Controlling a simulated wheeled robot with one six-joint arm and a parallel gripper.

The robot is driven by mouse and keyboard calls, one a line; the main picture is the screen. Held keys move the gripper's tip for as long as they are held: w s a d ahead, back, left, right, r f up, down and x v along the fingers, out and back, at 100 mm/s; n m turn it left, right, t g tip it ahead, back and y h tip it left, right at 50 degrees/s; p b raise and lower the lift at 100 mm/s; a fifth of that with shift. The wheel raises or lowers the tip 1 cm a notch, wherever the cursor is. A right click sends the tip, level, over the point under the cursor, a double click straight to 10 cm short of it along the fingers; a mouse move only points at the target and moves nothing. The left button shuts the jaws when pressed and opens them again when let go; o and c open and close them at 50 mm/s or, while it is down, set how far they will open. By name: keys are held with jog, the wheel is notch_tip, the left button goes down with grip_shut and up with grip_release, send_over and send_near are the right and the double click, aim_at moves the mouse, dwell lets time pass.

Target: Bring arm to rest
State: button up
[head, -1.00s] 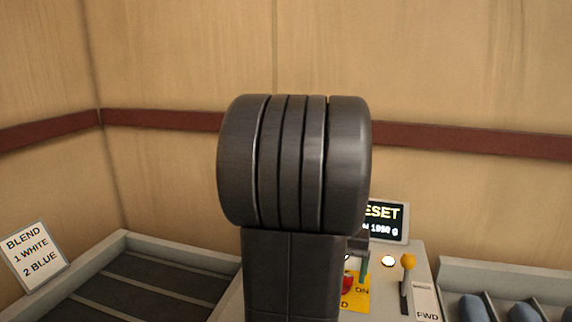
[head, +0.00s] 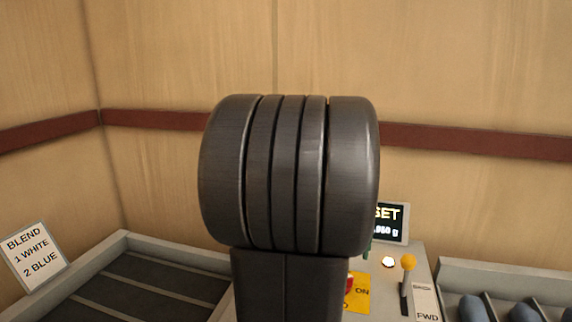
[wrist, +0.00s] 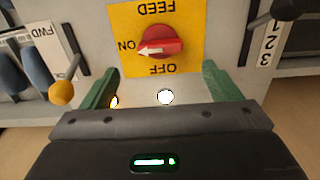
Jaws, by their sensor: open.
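My arm's dark rounded link fills the middle of the head view and hides most of my gripper there. In the wrist view my gripper (wrist: 160,72) has its two green fingers wide apart with nothing between them. Beyond the fingers is a red knob (wrist: 162,42) on a yellow feed plate (wrist: 118,17). The knob's white pointer faces ON. The fingers look apart from the knob. In the head view the yellow plate (head: 359,290) is partly hidden behind my arm.
A control box carries a display (head: 392,222), a lit white button (head: 388,263) and a yellow-tipped lever (head: 408,263). Blue rolls (head: 474,308) lie in a tray at right. A grey slotted tray (head: 190,260) and a blend card (head: 33,257) are at left. The wall behind is clear.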

notch_tip(320, 180, up, 6)
notch_tip(320, 180, down, 14)
jog(key=shift+r+n+b, duration=0.15)
jog(key=shift+n+b, duration=0.2)
jog(key=shift+n, duration=0.05)
jog(key=n+b, duration=0.2)
jog(key=n, duration=0.3)
jog(key=n+b, duration=0.3)
jog(key=n, duration=0.3)
jog(key=shift+n, duration=0.3)
notch_tip(320, 180, up, 9)
jog(key=shift+p, duration=0.3)
